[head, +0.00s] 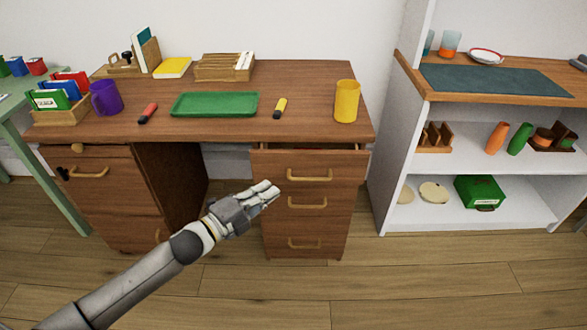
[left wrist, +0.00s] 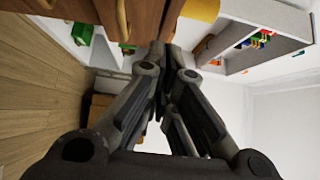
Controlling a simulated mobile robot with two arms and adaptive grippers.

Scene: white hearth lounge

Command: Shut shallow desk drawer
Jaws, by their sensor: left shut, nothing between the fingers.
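The wooden desk (head: 318,107) has a right-hand stack of drawers. Its shallow top drawer (head: 335,172) stands out a little, with a dark gap under the desk top and a brass handle (head: 309,176) on its front. The drawers below it look closed. My left gripper (head: 270,189) is shut and empty, in front of the stack's left side, just left of the top drawer's handle. Its closed fingers show in the left wrist view (left wrist: 164,58), near brown wooden fronts (left wrist: 145,18) with a handle. I cannot tell whether the fingers touch the drawer. My right gripper is out of view.
On the desk top are a green tray (head: 214,104), a yellow cup (head: 346,101), a purple mug (head: 106,98) and two markers. A white shelf unit (head: 394,165) stands to the right. The wooden floor (head: 300,292) before the desk is clear.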

